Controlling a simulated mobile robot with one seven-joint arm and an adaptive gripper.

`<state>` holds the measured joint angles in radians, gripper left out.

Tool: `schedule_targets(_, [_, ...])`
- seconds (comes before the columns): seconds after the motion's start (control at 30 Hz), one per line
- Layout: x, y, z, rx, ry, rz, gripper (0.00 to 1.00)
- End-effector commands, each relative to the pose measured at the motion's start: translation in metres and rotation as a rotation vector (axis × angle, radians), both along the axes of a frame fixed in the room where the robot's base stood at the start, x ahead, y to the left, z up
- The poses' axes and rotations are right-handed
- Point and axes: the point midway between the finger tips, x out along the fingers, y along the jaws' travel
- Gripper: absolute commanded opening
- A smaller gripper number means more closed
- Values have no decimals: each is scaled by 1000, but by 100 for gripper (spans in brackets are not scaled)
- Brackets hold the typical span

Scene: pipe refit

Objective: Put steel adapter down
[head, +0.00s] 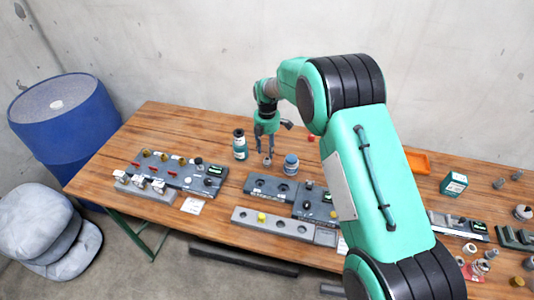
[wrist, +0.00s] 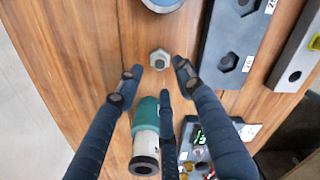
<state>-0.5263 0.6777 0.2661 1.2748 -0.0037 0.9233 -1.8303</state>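The steel adapter (wrist: 159,59) is a small grey hex piece with a round hole. It appears upright on the bare wooden table, and it also shows small below my gripper in the head view (head: 267,162). My gripper (head: 266,148) points down over it. In the wrist view my gripper (wrist: 158,79) has its dark fingers spread, with visible gaps between the fingertips and the adapter. Nothing is held. The exact height of the fingertips above the table is hard to tell.
A teal bottle with a dark cap (head: 240,146) stands close left of the gripper, a blue-grey jar (head: 291,164) close right. A dark block with sockets (head: 258,186) lies in front. A valve panel (head: 170,170) is at left. Bare wood (head: 190,122) lies behind.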

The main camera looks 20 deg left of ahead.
Motion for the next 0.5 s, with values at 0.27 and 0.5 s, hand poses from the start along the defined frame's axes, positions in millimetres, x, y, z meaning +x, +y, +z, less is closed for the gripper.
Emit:
schedule_targets(0.27, [1, 1, 46, 1, -3, 0, 37])
schedule_targets(0.5, [0, 0, 63, 0, 0, 0, 37])
